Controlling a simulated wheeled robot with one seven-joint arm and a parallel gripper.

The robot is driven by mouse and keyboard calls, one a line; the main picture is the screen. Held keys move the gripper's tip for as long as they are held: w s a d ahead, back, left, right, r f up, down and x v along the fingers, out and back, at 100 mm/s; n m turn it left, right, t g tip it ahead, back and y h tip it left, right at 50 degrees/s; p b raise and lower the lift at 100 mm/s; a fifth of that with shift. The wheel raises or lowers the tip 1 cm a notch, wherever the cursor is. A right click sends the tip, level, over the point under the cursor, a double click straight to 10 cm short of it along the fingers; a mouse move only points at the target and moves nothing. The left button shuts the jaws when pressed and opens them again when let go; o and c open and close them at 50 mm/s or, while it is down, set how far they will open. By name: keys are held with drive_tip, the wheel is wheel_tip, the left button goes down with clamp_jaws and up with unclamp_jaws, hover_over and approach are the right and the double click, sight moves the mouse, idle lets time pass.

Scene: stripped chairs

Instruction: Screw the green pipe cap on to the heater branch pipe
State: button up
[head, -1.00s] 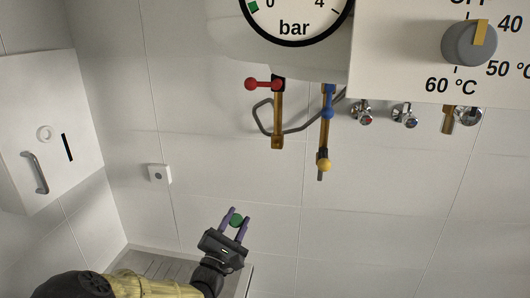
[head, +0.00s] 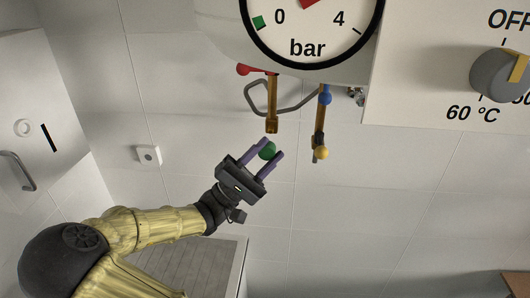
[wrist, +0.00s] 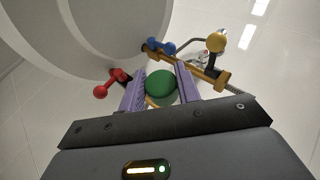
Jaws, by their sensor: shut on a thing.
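The green pipe cap (head: 267,150) is held between the purple fingers of my gripper (head: 268,149). It also shows as a green ball shape between the fingers in the wrist view (wrist: 161,87). A brass pipe with a red lever (head: 272,105) hangs down under the gauge, its lower end just above the cap in the head view, with a small gap in the picture. In the wrist view the cap hides most of this pipe. I cannot tell for sure that this is the heater branch pipe. A second brass pipe with a blue handle (head: 319,125) hangs to its right.
A yellow knob (head: 321,153) sits low on the second pipe, close right of my gripper. A bent grey tube (head: 295,107) runs behind the pipes. The large pressure gauge (head: 308,45) is above.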

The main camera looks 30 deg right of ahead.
drive_tip(key=shift+r, duration=0.1)
drive_tip(key=shift+w+d, duration=0.55)
drive_tip(key=shift+w, duration=0.25)
drive_tip(key=shift+w+d, duration=0.55)
drive_tip(key=shift+w, duration=0.25)
drive_tip(key=shift+w+d, duration=0.55)
drive_tip(key=shift+w, duration=0.25)
drive_tip(key=shift+w+d+p, duration=0.15)
drive_tip(key=shift+w+p, duration=0.1)
drive_tip(key=shift+p, duration=0.05)
drive_tip(key=shift+w+d, duration=0.15)
drive_tip(key=shift+w, duration=0.1)
drive_tip(key=shift+w+d, duration=0.4)
drive_tip(key=shift+w, duration=0.15)
drive_tip(key=o, duration=1)
